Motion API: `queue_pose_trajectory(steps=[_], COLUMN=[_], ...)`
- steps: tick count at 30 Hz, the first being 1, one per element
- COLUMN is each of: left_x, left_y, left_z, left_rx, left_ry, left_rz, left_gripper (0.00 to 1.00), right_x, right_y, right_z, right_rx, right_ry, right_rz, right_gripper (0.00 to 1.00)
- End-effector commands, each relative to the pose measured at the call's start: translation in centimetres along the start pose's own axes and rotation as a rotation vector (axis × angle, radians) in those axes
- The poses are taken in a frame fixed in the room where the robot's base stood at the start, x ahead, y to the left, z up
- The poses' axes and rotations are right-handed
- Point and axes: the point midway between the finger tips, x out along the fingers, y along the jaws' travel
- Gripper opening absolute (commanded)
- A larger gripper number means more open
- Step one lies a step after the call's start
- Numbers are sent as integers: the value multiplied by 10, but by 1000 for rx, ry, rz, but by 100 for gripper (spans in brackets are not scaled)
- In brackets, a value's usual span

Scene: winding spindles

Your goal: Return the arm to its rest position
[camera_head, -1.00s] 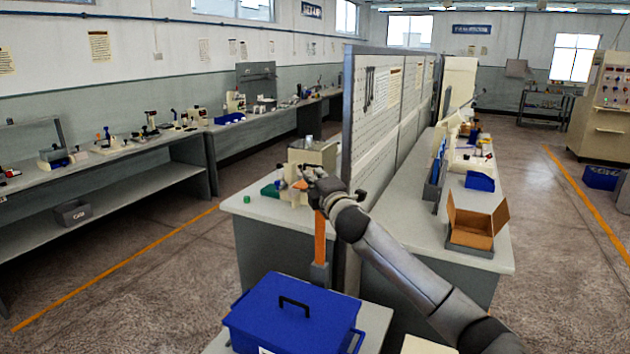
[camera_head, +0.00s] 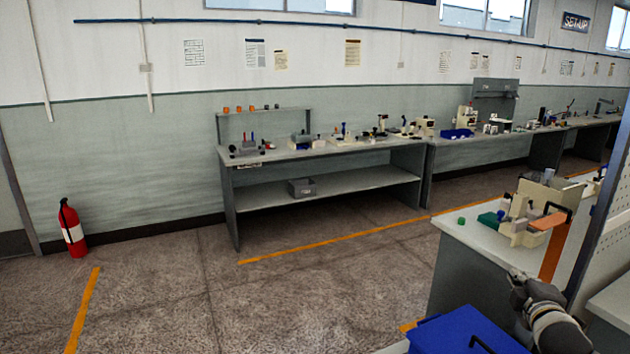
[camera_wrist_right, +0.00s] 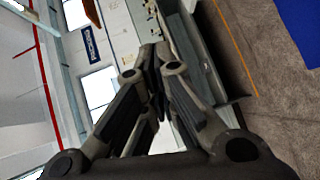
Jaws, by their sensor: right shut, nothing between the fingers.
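My right gripper (camera_head: 522,292) shows at the lower right of the head view, over the gap between the near bench and the blue box. In the right wrist view my right gripper (camera_wrist_right: 157,62) has its fingers together with nothing between them. The right arm comes in from the lower right edge. My left gripper is in neither view.
The blue box (camera_head: 465,332) stands below the right gripper. A near bench (camera_head: 480,240) holds a beige fixture, with an orange upright (camera_head: 552,250) beside it. A red fire extinguisher (camera_head: 73,230) stands by the wall. The floor at left and centre is clear.

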Motion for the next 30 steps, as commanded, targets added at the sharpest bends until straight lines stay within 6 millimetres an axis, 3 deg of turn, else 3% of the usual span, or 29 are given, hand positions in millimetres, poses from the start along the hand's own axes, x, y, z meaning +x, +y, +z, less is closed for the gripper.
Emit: queue_pose_trajectory(steps=[1,6,8,12,15,21,29,30], left_x=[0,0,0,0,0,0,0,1], left_y=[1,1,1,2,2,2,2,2], left_z=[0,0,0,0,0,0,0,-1], left_rx=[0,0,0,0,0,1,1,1], left_ry=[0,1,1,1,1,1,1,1], left_rz=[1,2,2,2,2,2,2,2], left_gripper=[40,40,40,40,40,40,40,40], right_x=[-15,-81,-111,-190,-240,-320,-403,-399], right_y=[-40,-148,-183,-249,-278,-308,-323,-331], right_z=[-14,-44,-53,-69,-75,-82,-85,-85], right_rx=[60,269,348,526,631,780,927,925], right_ry=[4,-39,-68,-165,-243,-386,-567,-573], right_rz=[-74,-314,-401,-603,-716,-881,-1034,-1034], right_gripper=[0,0,0,0,0,0,0,0])
